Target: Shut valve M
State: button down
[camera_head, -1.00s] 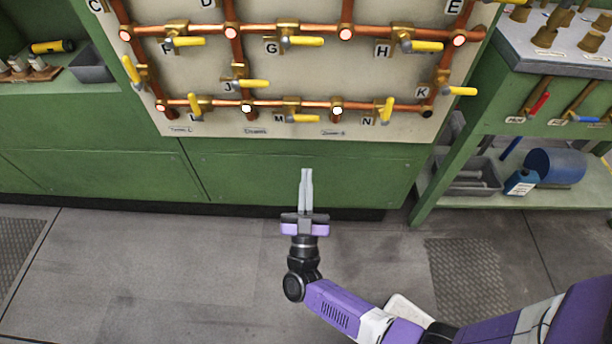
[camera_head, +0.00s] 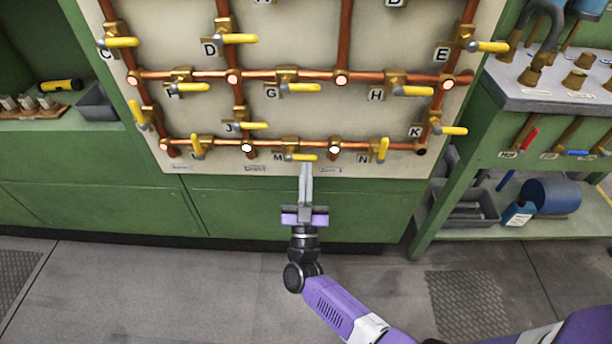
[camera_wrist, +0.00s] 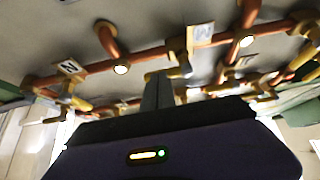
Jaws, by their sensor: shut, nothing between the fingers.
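Valve M is on the lowest copper pipe of the panel, with a brass body (camera_head: 291,143) and a yellow lever (camera_head: 303,157). The lever points right, roughly along the pipe. Its M label (camera_head: 278,155) is left of the lever. My gripper (camera_head: 306,168) is shut and empty, its fingers pointing up at the panel, with the tips at or just below the lever in the picture. I cannot tell whether they touch. In the wrist view, the fingers (camera_wrist: 158,88) rise close beside valve M's brass body (camera_wrist: 178,48); its label (camera_wrist: 202,34) appears upside down.
Valve N (camera_head: 382,150) is to the right on the same pipe, its lever upright. Valve L (camera_head: 197,147) is to the left. Valve G (camera_head: 288,82) is above. Green cabinet fronts (camera_head: 235,205) lie below the panel. A side bench (camera_head: 540,95) stands at right.

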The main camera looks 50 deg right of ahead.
aim_at(301, 158)
jog(key=shift+s+d+r+n+t+y+p, duration=0.1)
jog(key=shift+r+n+t+y+p, duration=0.1)
jog(key=shift+n+t+y+p, duration=0.35)
jog(key=shift+s+r+n+t+y+p, duration=0.15)
jog(key=shift+n+t+y, duration=0.1)
jog(key=shift+n, duration=0.5)
jog(key=r+n+t+y+p, duration=0.1)
jog(key=n+y+p, duration=0.2)
jog(key=n, duration=0.2)
jog(key=r+n+t+y+p, duration=0.1)
jog(key=r+n+y+p, duration=0.1)
jog(key=n, duration=0.3)
jog(key=r+n+t+y+p, duration=0.1)
jog(key=n+y+p, duration=0.3)
jog(key=n, duration=0.1)
jog(key=shift+w+r, duration=0.2)
jog(key=n+y+p, duration=0.1)
jog(key=n+g+p, duration=0.1)
jog(key=n, duration=0.1)
jog(key=w+a+n+y+p, duration=0.1)
jog(key=shift+r+n+y+p, duration=0.3)
jog(key=shift+r+n+p, duration=0.05)
jog(key=shift+n, duration=0.05)
jog(key=shift+s, duration=0.1)
